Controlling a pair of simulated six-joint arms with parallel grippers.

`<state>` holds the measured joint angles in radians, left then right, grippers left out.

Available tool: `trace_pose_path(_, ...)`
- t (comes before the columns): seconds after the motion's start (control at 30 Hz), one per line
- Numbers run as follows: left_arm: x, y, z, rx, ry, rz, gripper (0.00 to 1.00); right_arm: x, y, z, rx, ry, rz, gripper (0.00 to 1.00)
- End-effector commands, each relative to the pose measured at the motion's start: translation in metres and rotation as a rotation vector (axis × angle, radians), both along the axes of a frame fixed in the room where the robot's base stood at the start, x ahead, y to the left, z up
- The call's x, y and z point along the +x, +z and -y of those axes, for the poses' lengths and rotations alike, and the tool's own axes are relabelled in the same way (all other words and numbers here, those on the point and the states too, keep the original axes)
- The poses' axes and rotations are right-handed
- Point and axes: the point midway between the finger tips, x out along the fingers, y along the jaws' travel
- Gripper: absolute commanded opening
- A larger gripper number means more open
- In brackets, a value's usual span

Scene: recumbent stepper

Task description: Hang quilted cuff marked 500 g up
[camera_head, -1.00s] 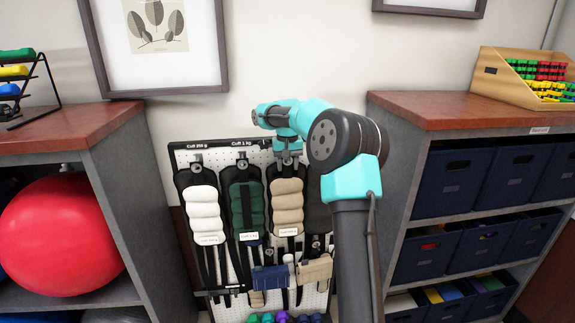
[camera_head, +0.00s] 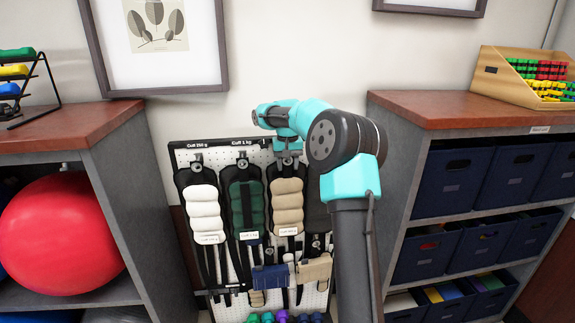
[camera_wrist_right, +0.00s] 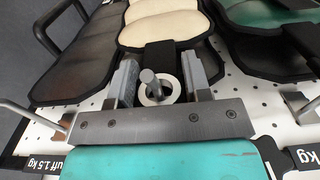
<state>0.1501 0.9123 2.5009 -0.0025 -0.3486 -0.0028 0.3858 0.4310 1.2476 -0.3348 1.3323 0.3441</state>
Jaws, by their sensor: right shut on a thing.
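The beige quilted cuff (camera_head: 286,205) hangs upright against the white pegboard, between a green cuff (camera_head: 246,205) and a dark cuff. Its white label is too small to read. My right gripper (camera_head: 288,153) is at the top of the beige cuff. In the right wrist view the right gripper (camera_wrist_right: 152,85) is shut on the cuff's black top tab, with a finger on each side. A metal peg (camera_wrist_right: 149,77) shows at the tab's pale ring (camera_wrist_right: 155,94) and appears to pass through it. The beige cuff (camera_wrist_right: 160,25) extends away from the fingers. My left gripper is out of view.
A white cuff (camera_head: 205,210) hangs at the board's left. Blue (camera_head: 270,278) and tan (camera_head: 314,268) rolled cuffs sit lower. Shelves with a red ball (camera_head: 65,235) and dark blue bins (camera_head: 447,182) flank the board. Bare hooks (camera_wrist_right: 295,102) flank the gripper.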

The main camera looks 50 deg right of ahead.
Motion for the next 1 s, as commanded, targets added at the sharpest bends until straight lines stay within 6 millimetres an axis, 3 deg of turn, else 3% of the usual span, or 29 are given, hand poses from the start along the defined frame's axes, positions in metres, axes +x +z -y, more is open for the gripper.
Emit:
trace_pose_path(0.13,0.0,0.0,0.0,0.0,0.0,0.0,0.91,0.0,0.0009,0.0001,-0.001,0.0,0.002,0.0)
trace_pose_path(0.17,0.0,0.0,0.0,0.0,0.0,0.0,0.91,0.0,0.0009,0.0001,-0.001,0.0,0.002,0.45)
trace_pose_path(0.4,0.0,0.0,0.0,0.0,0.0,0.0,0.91,0.0,0.0005,0.0,-0.001,0.0,0.001,0.68)
trace_pose_path(0.47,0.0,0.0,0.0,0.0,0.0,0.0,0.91,0.0,0.0004,0.0,-0.001,0.0,0.001,0.74)
trace_pose_path(0.63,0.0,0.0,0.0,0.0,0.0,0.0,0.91,0.0,-0.0007,-0.0001,0.001,0.0,-0.001,0.75)
trace_pose_path(0.8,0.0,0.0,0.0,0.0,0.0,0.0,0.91,0.0,-0.0005,-0.0001,0.001,0.0,-0.001,0.91)
trace_pose_path(1.0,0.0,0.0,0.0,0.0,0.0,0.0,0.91,0.0,-0.0001,0.0,0.0,0.0,0.0,0.91)
